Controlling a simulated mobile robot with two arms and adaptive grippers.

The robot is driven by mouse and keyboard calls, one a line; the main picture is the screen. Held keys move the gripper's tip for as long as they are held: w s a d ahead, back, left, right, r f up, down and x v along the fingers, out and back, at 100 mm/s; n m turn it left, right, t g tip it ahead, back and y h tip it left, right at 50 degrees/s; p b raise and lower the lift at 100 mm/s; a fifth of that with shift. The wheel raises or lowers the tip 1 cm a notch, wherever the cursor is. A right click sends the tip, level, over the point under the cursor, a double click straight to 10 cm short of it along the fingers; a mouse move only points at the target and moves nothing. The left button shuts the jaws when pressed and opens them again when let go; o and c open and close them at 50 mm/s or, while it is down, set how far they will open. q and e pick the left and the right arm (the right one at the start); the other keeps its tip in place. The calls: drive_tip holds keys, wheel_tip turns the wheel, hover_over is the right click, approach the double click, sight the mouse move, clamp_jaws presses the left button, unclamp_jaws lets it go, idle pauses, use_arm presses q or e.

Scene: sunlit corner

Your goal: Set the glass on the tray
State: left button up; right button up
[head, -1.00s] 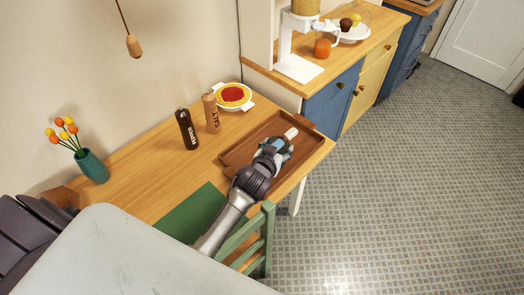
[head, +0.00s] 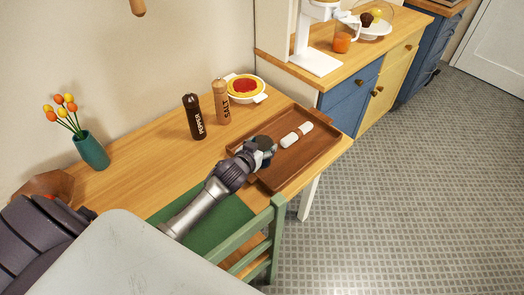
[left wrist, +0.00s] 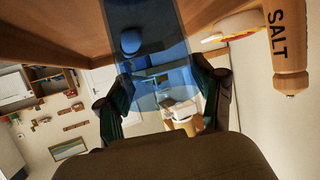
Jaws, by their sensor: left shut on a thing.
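My left gripper (head: 263,147) is over the left part of the brown wooden tray (head: 328,146), at the front of the wooden table. In the left wrist view, its fingers (left wrist: 160,105) are shut on a clear blue glass (left wrist: 150,50), one finger on each side. In the head view the gripper mostly hides the glass. Whether the glass touches the tray floor cannot be told. A white rolled napkin with a brown band (head: 297,135) lies on the tray, right of the gripper. My right gripper is not in view.
A dark pepper mill (head: 194,117), a salt mill (head: 221,102) and a red-filled dish (head: 245,88) stand behind the tray. A teal vase with flowers (head: 91,150) is at left. A green chair (head: 258,232) stands at the table's front. The tray's right part is clear beyond the napkin.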

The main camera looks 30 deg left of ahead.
use_arm(q)
drive_tip(key=shift+r, duration=0.15)
drive_tip(key=shift+f, duration=0.2)
drive_tip(key=o, duration=1.3)
drive_tip(key=shift+r, duration=0.25)
drive_tip(key=v, duration=1.2)
drive_tip(key=shift+f, duration=0.15)
